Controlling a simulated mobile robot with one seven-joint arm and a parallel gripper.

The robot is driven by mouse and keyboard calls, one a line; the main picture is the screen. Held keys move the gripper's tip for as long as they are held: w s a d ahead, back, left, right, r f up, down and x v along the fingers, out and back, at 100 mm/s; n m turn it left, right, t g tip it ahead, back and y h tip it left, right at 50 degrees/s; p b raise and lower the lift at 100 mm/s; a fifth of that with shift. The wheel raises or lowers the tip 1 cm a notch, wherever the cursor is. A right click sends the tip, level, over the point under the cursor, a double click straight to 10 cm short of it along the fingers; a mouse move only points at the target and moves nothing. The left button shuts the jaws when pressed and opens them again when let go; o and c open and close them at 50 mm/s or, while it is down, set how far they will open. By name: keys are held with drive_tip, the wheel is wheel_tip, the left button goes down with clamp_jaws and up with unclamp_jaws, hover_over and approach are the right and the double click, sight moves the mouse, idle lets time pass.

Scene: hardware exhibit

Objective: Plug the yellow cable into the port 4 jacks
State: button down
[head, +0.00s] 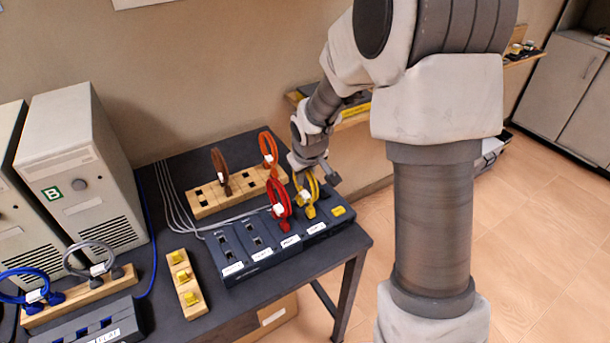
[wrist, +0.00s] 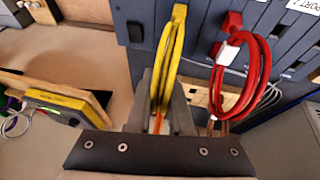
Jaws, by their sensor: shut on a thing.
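The yellow cable (head: 312,190) is a looped cable standing at the rightmost labelled column of the dark port panel (head: 250,237), beside the red cable (head: 280,198). My gripper (head: 318,174) is shut on the yellow loop. In the wrist view the yellow cable (wrist: 172,55) runs between the fingers (wrist: 160,108) up to a yellow plug (wrist: 180,12) at the panel's edge. I cannot tell whether its plugs are seated in the jacks. The red cable (wrist: 243,75) hangs close by from a red plug at the panel. The port 4 jacks are hidden behind the cable.
A wooden rack (head: 210,198) behind the panel holds a brown cable (head: 221,172) and an orange cable (head: 268,152). A small wooden block (head: 187,285) with yellow pieces lies left of the panel. Blue and grey cables (head: 95,258) and computer towers (head: 85,165) stand farther left.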

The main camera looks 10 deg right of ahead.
sight(307, 176)
drive_tip(key=shift+f+b, duration=0.3)
idle(0.5)
drive_tip(key=c, duration=0.7)
unclamp_jaws()
drive_tip(key=shift+c, duration=0.2)
drive_tip(key=shift+o, duration=0.3)
drive_tip(key=o, duration=0.6)
drive_tip(key=shift+r, duration=0.1)
drive_tip(key=shift+p+v, duration=2.3)
drive_tip(key=shift+v, duration=1.35)
